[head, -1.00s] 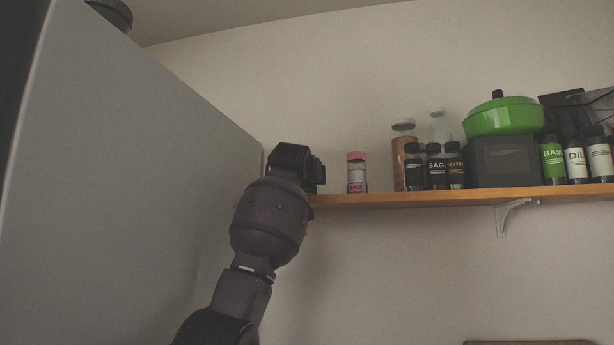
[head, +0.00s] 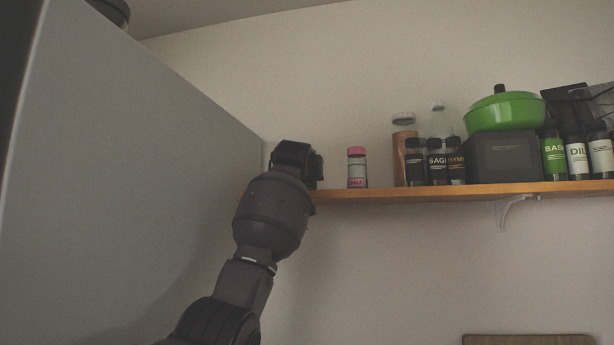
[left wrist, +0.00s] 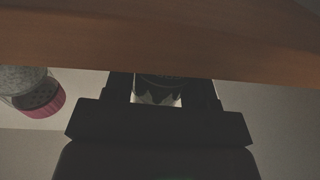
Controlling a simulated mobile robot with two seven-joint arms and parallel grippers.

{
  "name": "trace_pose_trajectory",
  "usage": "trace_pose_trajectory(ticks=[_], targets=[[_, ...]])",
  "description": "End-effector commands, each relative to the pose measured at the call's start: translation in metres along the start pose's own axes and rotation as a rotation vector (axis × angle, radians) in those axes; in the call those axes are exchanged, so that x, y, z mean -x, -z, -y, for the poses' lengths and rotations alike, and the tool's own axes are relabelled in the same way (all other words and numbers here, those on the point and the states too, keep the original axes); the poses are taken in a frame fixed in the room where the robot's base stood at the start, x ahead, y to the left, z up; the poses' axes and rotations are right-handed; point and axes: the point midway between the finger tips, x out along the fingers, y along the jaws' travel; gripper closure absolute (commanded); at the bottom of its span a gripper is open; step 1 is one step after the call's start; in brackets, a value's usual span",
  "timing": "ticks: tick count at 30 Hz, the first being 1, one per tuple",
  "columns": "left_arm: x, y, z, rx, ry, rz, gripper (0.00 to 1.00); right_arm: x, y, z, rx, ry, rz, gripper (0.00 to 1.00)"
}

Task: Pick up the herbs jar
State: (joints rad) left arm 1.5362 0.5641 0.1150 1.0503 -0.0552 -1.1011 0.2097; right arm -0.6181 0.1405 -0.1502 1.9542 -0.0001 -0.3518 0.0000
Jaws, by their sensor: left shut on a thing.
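My left gripper (left wrist: 160,95) is shut on a small jar (left wrist: 157,92), seen between its fingers in the left wrist view as a dark band with a pale patch. Most of the jar is hidden and no label can be read, so I take it for the herbs jar without seeing its name. In the head view my left wrist (head: 295,160) is at the left end of the wooden shelf (head: 400,193), and hides the fingers and jar. Whether the jar touches the shelf cannot be told. My right gripper is not in view.
A pink-capped salt jar (head: 357,168) stands just right of my gripper; it also shows in the left wrist view (left wrist: 38,93). Farther right stand dark spice jars (head: 436,163), a green pot (head: 504,111) on a dark box, and white-labelled jars. A large grey surface (head: 120,170) is left.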

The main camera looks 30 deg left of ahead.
Motion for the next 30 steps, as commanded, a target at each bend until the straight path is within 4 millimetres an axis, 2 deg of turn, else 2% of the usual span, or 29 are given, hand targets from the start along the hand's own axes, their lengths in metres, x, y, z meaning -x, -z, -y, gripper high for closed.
trace_pose_trajectory(ticks=[8,21,30], targets=[[0.001,0.013,0.000,0.001,0.000,-0.002,0.77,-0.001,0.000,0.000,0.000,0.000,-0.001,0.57],[0.001,0.079,0.000,0.002,-0.001,-0.002,0.77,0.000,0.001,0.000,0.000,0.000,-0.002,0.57],[0.000,0.098,0.000,0.001,0.000,-0.001,0.77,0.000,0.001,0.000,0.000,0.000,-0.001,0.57]])
